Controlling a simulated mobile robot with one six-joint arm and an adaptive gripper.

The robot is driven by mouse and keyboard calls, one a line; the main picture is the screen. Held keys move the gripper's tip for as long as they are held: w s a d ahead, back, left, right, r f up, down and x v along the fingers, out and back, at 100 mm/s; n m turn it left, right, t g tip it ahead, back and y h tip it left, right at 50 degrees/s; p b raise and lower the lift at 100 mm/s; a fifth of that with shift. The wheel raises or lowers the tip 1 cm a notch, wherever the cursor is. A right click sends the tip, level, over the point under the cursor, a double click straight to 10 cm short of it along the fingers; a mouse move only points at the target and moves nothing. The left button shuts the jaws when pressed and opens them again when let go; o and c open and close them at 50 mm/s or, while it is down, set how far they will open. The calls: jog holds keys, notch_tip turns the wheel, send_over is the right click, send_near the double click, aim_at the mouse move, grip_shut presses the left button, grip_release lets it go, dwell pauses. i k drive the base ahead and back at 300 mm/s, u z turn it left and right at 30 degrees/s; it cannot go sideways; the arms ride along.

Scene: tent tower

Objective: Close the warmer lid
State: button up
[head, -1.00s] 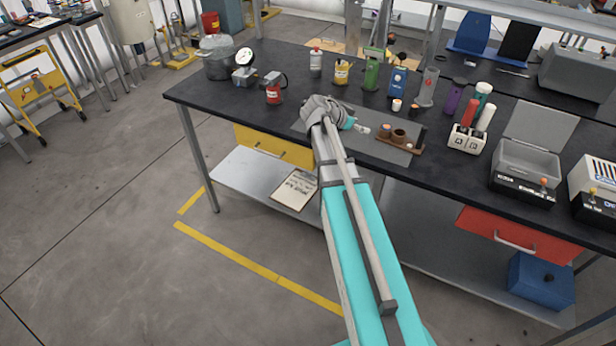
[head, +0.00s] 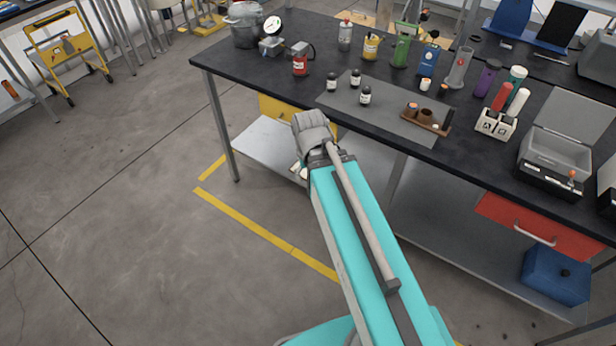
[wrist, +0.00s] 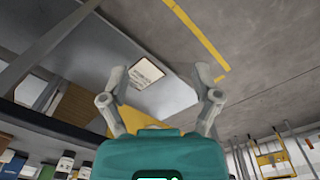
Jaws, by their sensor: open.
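The warmer (head: 549,182) is a grey box with a dark front and an orange knob, near the right end of the black bench in the head view. Its flat grey lid (head: 578,126) stands raised and tilted back, so its pale inside shows. My gripper (wrist: 160,70) is open and empty in the wrist view, its two fingers spread wide. In the head view my arm ends in front of the bench's front edge, well left of the warmer. The fingers are hidden there. The warmer is not recognisable in the wrist view.
A grey mat (head: 385,115) carries small dark bottles and a brown holder (head: 426,119). A white rack (head: 495,126) with coloured tubes stands left of the warmer. Below are a lower shelf (wrist: 165,88) and a red drawer (head: 528,228). Floor in front is clear.

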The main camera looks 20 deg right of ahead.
aim_at(579, 118)
jog(key=u, duration=1)
jog(key=i, duration=0.05)
jog(key=z, duration=3.9)
